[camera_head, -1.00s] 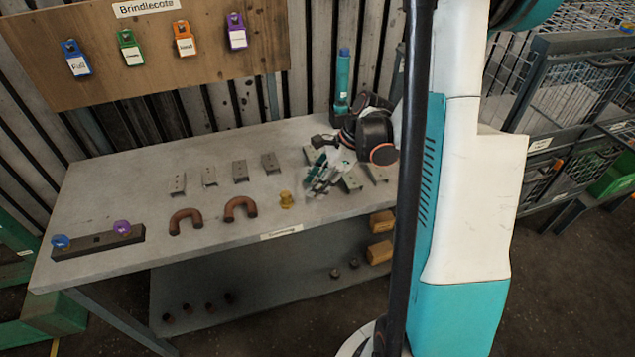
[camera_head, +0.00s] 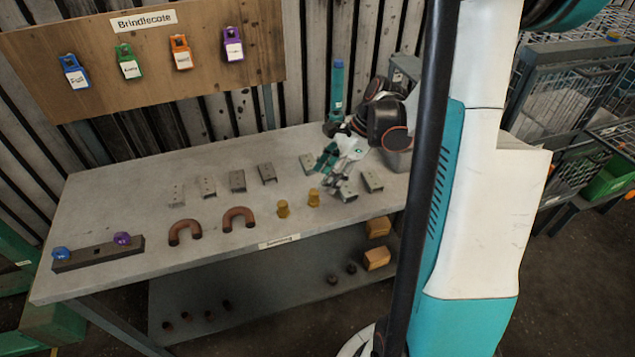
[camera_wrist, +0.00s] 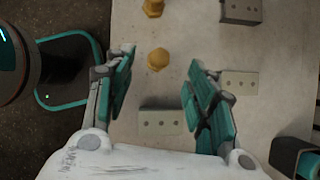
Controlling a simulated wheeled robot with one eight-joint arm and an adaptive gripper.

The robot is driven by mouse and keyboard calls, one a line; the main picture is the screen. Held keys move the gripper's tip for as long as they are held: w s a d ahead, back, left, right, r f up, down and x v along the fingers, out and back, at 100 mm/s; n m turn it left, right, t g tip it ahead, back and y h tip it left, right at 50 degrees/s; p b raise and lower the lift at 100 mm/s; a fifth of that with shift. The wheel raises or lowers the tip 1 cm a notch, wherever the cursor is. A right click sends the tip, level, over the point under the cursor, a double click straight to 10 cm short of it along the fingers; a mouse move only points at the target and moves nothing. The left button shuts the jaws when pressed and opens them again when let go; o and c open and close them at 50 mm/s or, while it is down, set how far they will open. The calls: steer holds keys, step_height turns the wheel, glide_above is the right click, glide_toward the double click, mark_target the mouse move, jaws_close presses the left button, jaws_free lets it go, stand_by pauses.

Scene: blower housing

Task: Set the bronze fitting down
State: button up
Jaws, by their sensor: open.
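Two small bronze-yellow fittings stand on the bench near its front edge. The left fitting (camera_head: 283,208) and the right fitting (camera_head: 313,196) are a short gap apart in the head view. In the wrist view the nearer fitting (camera_wrist: 158,59) sits around the line between my fingertips, with clear space on both sides, and the other fitting (camera_wrist: 153,8) lies beyond it at the top edge. My gripper (camera_head: 335,170) is open and empty, behind and right of the right fitting in the head view; its spread fingers also show in the wrist view (camera_wrist: 158,78).
The grey bench (camera_head: 120,205) also holds several grey brackets (camera_head: 237,181), two brown U-shaped pipes (camera_head: 238,217) and a dark bar (camera_head: 97,253) with blue and purple knobs. Bare bench lies left of the brackets.

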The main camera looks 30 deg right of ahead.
steer(key=p+v, duration=0.1)
steer(key=v, duration=0.3)
steer(key=shift+d+r, duration=0.2)
steer(key=shift+r, duration=0.15)
